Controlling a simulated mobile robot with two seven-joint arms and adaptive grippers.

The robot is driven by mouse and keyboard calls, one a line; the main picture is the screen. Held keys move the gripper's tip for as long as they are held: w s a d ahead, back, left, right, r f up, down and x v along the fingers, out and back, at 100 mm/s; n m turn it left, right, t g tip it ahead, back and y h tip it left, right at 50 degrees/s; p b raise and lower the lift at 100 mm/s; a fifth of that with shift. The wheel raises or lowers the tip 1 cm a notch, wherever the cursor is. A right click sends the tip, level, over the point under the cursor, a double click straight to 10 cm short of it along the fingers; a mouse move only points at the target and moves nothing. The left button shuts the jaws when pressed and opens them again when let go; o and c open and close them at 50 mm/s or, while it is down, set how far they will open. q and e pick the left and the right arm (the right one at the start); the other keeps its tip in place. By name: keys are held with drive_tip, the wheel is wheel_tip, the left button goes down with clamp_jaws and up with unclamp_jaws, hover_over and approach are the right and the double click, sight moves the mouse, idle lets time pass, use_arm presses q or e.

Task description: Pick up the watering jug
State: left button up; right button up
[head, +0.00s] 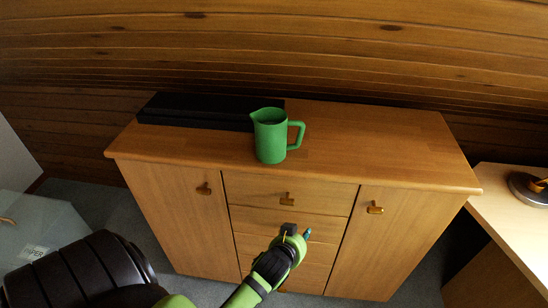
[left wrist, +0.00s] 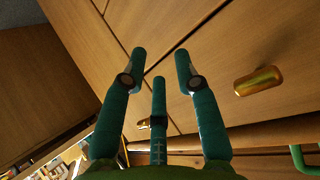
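The green watering jug (head: 269,138) stands upright on top of the wooden cabinet (head: 376,138), near the middle. Its spout points left and its handle is on the right. A green curved piece at the right edge of the left wrist view (left wrist: 303,160) looks like part of its handle. My left gripper (head: 298,232) is in front of the cabinet's drawers, below the top and apart from the jug. In the left wrist view its fingers (left wrist: 160,58) are spread with nothing between them. My right gripper is not in view.
A long black box (head: 195,109) lies behind and left of the jug. The cabinet top is clear to the right of the jug. Brass handles (head: 375,208) stick out from the cabinet front. A desk (head: 515,225) with a round metal base (head: 527,190) stands at right.

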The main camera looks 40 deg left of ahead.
sight(301, 133)
use_arm(q)
drive_tip(key=w+a+r+t+y, duration=0.1)
drive_tip(key=a+r, duration=0.1)
drive_tip(key=r, duration=0.4)
drive_tip(key=w+a+r+n+t+y, duration=0.1)
drive_tip(key=r, duration=0.5)
drive_tip(key=w+a+r+n+t+y, duration=0.1)
drive_tip(key=a+r, duration=0.1)
drive_tip(key=r, duration=0.4)
drive_tip(key=shift+w+a+r+t+y, duration=0.1)
drive_tip(key=shift+a+r+t+y, duration=0.05)
drive_tip(key=shift+a+t+y, duration=0.2)
drive_tip(key=shift+t+y, duration=0.65)
drive_tip(key=shift+t, duration=0.3)
drive_tip(key=w+a+r, duration=0.1)
drive_tip(key=w+r, duration=0.1)
drive_tip(key=w+a+r+p, duration=0.1)
drive_tip(key=w+r, duration=0.1)
drive_tip(key=w, duration=0.1)
drive_tip(key=w+a+r, duration=0.1)
drive_tip(key=w+r, duration=0.1)
drive_tip(key=shift+w+a, duration=0.4)
drive_tip(key=shift+w+a+f, duration=0.1)
drive_tip(key=shift+w+a, duration=0.05)
drive_tip(key=shift+w, duration=0.15)
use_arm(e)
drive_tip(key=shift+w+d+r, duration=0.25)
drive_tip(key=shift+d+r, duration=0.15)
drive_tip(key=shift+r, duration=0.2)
